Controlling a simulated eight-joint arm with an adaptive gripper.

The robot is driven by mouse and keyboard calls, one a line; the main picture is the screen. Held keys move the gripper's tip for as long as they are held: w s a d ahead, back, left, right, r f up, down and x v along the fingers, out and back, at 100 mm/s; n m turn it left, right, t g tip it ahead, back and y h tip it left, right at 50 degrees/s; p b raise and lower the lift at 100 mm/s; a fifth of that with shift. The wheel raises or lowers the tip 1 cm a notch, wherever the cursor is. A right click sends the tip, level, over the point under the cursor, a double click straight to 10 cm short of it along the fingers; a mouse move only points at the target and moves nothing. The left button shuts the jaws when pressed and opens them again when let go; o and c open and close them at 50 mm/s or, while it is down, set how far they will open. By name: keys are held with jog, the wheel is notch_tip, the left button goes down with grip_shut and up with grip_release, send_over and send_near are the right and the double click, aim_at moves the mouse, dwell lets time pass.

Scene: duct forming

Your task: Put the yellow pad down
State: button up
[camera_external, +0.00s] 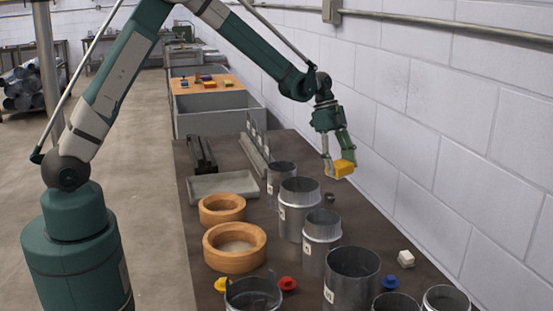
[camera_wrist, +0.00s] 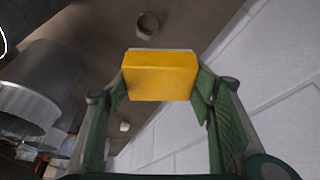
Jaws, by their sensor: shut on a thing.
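The yellow pad (camera_external: 341,169) is a small block held in the air above the right side of the dark table, near the white wall. My gripper (camera_external: 338,160) is shut on it, with a finger on each side. In the wrist view the yellow pad (camera_wrist: 159,76) sits between the green fingertips of my gripper (camera_wrist: 160,80). A thin pale layer shows along its far edge. Dark table surface shows beyond it, so the pad is apart from the table.
Several metal duct cylinders (camera_external: 298,208) stand on the table (camera_external: 372,225) below and left of the pad. A small dark ring (camera_external: 329,198) lies beneath it, also in the wrist view (camera_wrist: 148,24). Wooden rings (camera_external: 235,262) lie left. The white wall (camera_external: 440,130) bounds the right.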

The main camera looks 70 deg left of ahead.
jog(key=s+a+n, duration=0.1)
jog(key=a+n, duration=0.1)
jog(key=a, duration=0.9)
jog(key=s+a+n+t+b, duration=0.1)
jog(key=s+a+n, duration=0.1)
jog(key=a, duration=0.9)
jog(key=shift+a+r+y, duration=0.15)
jog(key=shift+a+y, duration=0.2)
jog(key=shift+y, duration=0.05)
jog(key=shift+f, duration=3.15)
jog(key=shift+f+b, duration=0.35)
jog(key=shift+f, duration=1.55)
jog(key=shift+f, duration=0.2)
jog(key=o, duration=0.9)
jog(key=shift+r, duration=0.1)
jog(key=shift+o, duration=0.2)
